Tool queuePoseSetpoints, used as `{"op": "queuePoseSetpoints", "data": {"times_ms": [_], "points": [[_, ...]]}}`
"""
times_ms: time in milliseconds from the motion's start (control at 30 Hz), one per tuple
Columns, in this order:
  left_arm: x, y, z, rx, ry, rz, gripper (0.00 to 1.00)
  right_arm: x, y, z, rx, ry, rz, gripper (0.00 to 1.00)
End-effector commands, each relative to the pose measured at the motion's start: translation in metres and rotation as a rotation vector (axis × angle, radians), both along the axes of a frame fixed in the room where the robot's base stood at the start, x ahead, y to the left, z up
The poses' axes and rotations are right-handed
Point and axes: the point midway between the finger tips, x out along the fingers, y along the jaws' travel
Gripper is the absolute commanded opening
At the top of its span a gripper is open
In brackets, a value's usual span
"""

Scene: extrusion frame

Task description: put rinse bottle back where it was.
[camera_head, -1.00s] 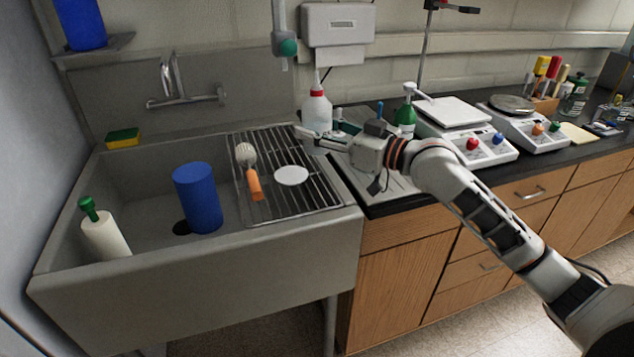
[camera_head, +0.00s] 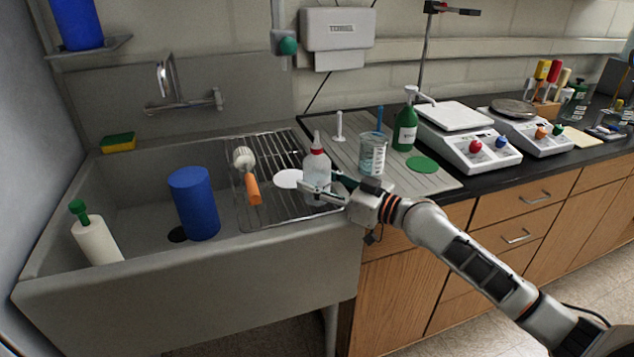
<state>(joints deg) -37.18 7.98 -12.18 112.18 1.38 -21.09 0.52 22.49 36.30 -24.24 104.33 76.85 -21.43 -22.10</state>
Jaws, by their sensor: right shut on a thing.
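The rinse bottle (camera_head: 317,168) is a translucent white bottle with a red collar and a pale pointed tip. It is upright at the right end of the wire rack over the sink. My right gripper (camera_head: 322,188) is shut on its lower body from the right. I cannot tell whether its base touches the rack. A flat white disc (camera_head: 288,179) lies on the rack just left of the bottle. A flat green disc (camera_head: 422,164) lies on the grey drain mat (camera_head: 440,181). My left gripper is not in view.
An orange-handled brush (camera_head: 251,186) lies on the rack (camera_head: 275,211). A glass beaker (camera_head: 372,155), a green bottle (camera_head: 405,125) and a white peg (camera_head: 339,127) stand on the mat. The sink holds a blue cylinder (camera_head: 195,204) and a white bottle with a green top (camera_head: 97,238).

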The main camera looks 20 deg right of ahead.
Motion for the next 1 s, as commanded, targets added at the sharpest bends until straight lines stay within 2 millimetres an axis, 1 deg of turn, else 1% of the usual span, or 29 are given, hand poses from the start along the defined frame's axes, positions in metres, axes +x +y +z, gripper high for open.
{"op": "queuePoseSetpoints", "data": {"times_ms": [133, 267, 300, 333, 367, 667, 800, 867, 1000], "points": [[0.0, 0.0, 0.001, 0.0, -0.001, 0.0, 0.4, 0.0, 0.0, 0.002, 0.002, -0.002, 0.0, 0.14], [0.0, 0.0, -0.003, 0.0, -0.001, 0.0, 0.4, 0.0, 0.0, -0.003, 0.001, -0.002, 0.0, 0.14], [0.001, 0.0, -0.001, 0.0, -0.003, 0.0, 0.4, 0.0, 0.0, -0.003, 0.001, 0.001, 0.0, 0.48], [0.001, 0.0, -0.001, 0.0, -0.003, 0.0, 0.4, 0.0, 0.0, -0.003, 0.001, 0.001, 0.0, 0.55], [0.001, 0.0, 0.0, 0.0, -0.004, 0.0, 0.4, 0.0, 0.0, -0.002, 0.001, 0.001, 0.0, 0.59], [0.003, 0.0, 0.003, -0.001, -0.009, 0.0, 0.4, 0.0, 0.0, -0.002, 0.001, -0.001, 0.0, 0.59], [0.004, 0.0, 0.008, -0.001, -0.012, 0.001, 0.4, 0.0, 0.0, 0.004, 0.0, -0.002, 0.0, 0.59], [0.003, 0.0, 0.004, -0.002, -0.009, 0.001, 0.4, -0.006, -0.006, 0.001, -0.002, 0.0, -0.001, 0.59], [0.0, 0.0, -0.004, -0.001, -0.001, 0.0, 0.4, -0.025, -0.02, -0.002, -0.006, 0.001, 0.0, 0.59]]}}
